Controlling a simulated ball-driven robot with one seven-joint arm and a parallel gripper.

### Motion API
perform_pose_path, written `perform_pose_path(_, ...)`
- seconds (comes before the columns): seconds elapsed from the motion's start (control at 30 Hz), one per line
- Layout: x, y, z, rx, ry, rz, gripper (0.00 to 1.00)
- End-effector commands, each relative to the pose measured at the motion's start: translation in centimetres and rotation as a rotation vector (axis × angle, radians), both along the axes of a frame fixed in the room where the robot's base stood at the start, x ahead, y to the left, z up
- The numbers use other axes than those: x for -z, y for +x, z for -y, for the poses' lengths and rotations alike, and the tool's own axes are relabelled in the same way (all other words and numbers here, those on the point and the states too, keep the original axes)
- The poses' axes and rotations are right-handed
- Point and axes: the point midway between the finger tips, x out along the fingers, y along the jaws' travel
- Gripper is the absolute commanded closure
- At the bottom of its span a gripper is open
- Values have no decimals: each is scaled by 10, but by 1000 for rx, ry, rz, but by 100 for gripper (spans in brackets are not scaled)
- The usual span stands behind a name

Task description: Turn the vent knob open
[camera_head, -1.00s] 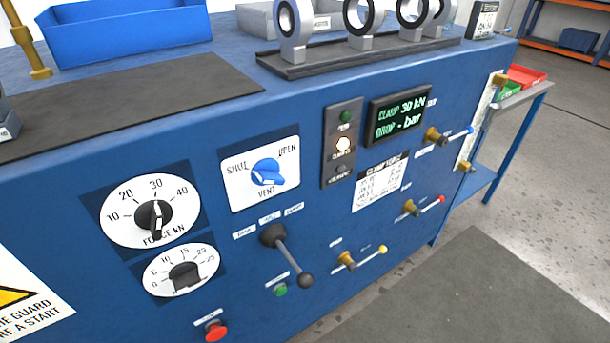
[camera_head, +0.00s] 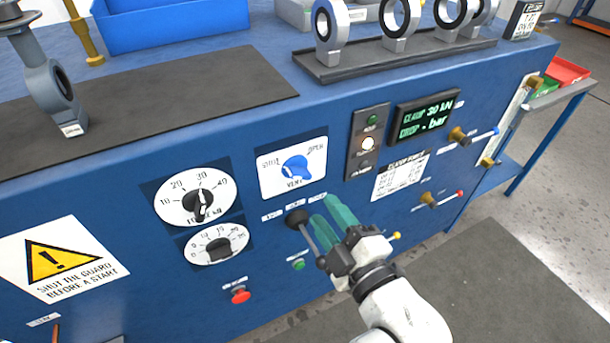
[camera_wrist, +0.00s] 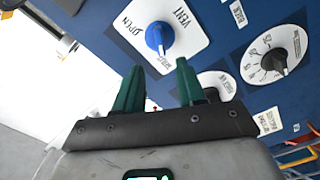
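The vent knob (camera_head: 297,168) is a blue knob on a white plate (camera_head: 270,185) marked SHUT, OPEN and VENT, on the blue panel front. In the wrist view the knob (camera_wrist: 158,38) shows just beyond the fingertips, and its pale mark appears to face the SHUT label. My gripper (camera_head: 324,209) has two teal fingers, parted with nothing between them. It is below and slightly right of the knob, apart from it. In the wrist view my gripper (camera_wrist: 159,66) has the knob roughly in line with its gap.
Force dial (camera_head: 197,196), smaller dial (camera_head: 219,246), red button (camera_head: 240,295) and green button (camera_head: 299,264) lie nearby. An indicator strip (camera_head: 367,143) and display (camera_head: 426,116) are right of the knob.

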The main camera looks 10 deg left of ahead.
Motion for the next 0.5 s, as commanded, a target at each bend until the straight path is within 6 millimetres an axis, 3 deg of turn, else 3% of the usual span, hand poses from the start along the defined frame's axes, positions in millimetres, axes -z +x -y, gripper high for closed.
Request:
perform_pose_path(0.3,-1,48,-32,-1,0,-2,61)
perform_pose_path(0.5,-1,70,-46,1,-1,-2,61)
